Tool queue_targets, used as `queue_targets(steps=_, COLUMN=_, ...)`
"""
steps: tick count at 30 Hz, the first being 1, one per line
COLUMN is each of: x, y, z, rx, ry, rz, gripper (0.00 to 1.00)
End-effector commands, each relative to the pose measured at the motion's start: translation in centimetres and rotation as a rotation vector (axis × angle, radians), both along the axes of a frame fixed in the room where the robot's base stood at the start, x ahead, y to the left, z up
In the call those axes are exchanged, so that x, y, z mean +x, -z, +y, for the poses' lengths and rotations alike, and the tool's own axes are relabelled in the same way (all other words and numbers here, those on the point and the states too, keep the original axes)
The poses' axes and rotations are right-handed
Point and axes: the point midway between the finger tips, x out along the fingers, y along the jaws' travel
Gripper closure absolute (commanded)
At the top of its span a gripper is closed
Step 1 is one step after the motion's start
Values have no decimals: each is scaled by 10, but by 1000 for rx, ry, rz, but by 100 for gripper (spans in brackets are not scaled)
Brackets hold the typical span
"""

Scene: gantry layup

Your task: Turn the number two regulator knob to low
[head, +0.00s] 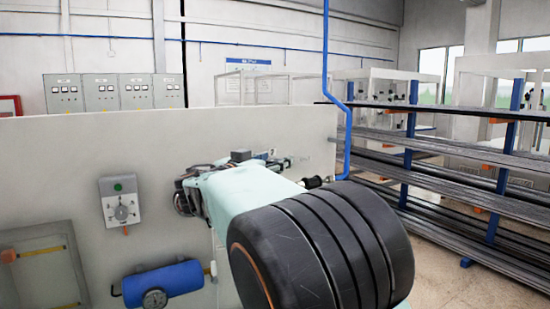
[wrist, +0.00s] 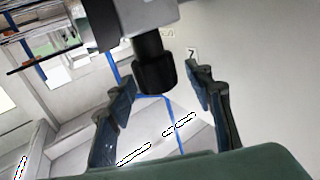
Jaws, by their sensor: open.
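In the wrist view, a black cylindrical knob (wrist: 155,74) projects from a grey regulator body (wrist: 147,14) at the top. A small white label (wrist: 191,53) with one dark tilted digit is on the wall beside it; I cannot read the digit surely. My gripper (wrist: 160,88) is open, with one finger on each side of the knob's end. Gaps show between the fingers and the knob, and neither finger visibly grips it. Any setting marks on the knob are not readable. In the head view my teal arm link and black ribbed joint hide much of this area.
A grey wall panel (head: 60,165) carries a control box (head: 121,205) with a dial, and a blue tank (head: 163,281) with a gauge. A blue pipe (head: 325,60) runs down near my arm. A rack of long bars (head: 450,180) stands right, with open floor before it.

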Motion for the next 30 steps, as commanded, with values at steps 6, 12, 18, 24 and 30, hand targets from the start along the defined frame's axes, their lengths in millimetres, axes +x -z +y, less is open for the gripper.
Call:
queue_targets(steps=6, x=1, y=0, z=-1, rx=0, ry=1, rz=0, gripper=53)
queue_targets(steps=12, x=0, y=0, z=-1, rx=0, ry=1, rz=0, gripper=71)
queue_targets(steps=18, x=0, y=0, z=-1, rx=0, ry=1, rz=0, gripper=93)
queue_targets(steps=24, x=1, y=2, z=-1, rx=1, ry=-3, rz=0, gripper=95)
queue_targets(steps=30, x=1, y=5, z=-2, rx=4, ry=-32, rz=1, gripper=95)
